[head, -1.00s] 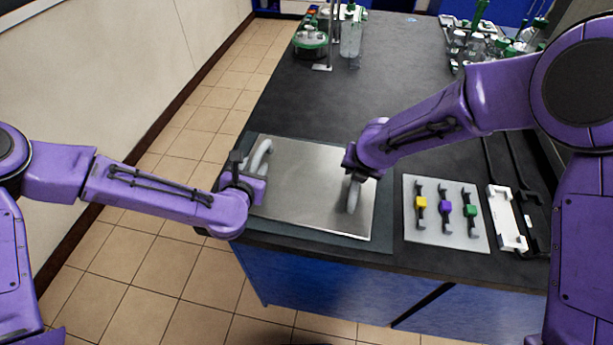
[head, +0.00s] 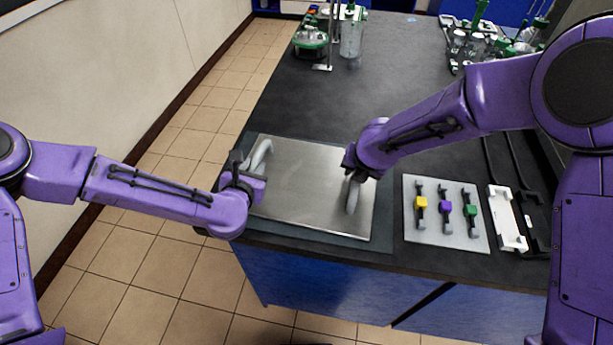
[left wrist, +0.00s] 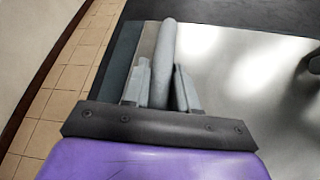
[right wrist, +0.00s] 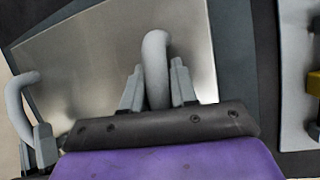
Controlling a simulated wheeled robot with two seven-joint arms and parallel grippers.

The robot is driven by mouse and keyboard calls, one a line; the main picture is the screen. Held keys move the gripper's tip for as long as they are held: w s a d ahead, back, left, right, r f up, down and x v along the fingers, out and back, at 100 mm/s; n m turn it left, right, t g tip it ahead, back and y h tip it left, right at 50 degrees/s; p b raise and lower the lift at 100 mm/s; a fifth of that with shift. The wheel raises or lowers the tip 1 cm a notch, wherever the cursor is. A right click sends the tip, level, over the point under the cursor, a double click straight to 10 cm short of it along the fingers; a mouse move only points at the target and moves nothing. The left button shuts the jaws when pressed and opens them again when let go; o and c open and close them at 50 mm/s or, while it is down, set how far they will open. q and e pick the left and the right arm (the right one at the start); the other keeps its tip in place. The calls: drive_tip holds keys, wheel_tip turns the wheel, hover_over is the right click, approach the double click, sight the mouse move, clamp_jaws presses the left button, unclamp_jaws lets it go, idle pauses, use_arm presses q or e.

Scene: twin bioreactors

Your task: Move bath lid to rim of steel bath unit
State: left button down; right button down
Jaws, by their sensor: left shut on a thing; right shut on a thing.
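The bath lid (head: 305,190) is a flat brushed-steel plate with two grey upright handles. It lies on a dark grey mat (head: 378,225) at the near end of the bench. My left gripper (head: 255,178) is shut on the left handle (head: 262,153), which also shows between its fingers in the left wrist view (left wrist: 161,60). My right gripper (head: 354,170) is shut on the right handle (head: 353,197), seen between its fingers in the right wrist view (right wrist: 156,65). The lid looks flat on the mat. I cannot make out the steel bath unit in these views.
Right of the lid is a pale plate (head: 447,236) with yellow, purple and green clamps. A white bracket (head: 508,220) lies beyond it. Green-topped glassware (head: 351,35) and a stand are at the back left, more glassware (head: 490,45) at the back right. The middle bench (head: 345,100) is clear.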

use_arm(q)
drive_tip(key=shift+d+r, duration=0.1)
drive_tip(key=shift+r, duration=0.1)
use_arm(e)
drive_tip(key=shift+w+r, duration=0.15)
drive_tip(key=shift+r, duration=0.1)
idle(0.4)
